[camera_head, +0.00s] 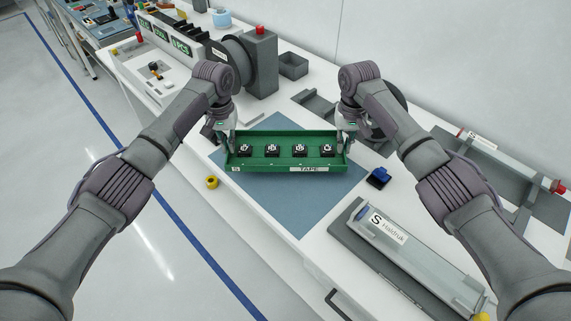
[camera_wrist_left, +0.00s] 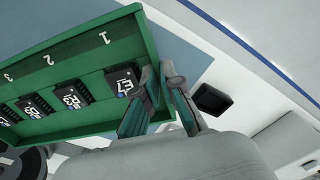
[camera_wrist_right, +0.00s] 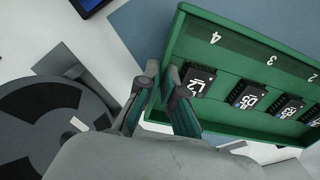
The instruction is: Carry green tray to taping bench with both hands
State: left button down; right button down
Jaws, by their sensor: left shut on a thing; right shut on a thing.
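The green tray (camera_head: 265,168) is level over the blue mat (camera_head: 295,205) on the white bench (camera_head: 225,205). Its front wall has a TAPE label. Several black chips (camera_head: 272,150) with white markings sit in a row in it, by numbered places. My left gripper (camera_head: 231,139) is shut on the tray's left end wall, and its fingers show in the left wrist view (camera_wrist_left: 160,85). My right gripper (camera_head: 346,138) is shut on the right end wall, and it shows in the right wrist view (camera_wrist_right: 163,82). I cannot tell whether the tray's underside touches the mat.
A yellow roll (camera_head: 211,182) lies left of the mat. A dark blue object (camera_head: 378,177) is right of the tray. A grey device labelled Haldruk (camera_head: 400,242) stands at the front right. A dark reel (camera_head: 232,62) and a grey bin (camera_head: 293,67) are behind. Bare mat shows in front.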

aim_at(230, 155)
pick_arm(q)
jog(key=shift+f, duration=0.1)
pick_arm(e)
jog(key=shift+f, duration=0.15)
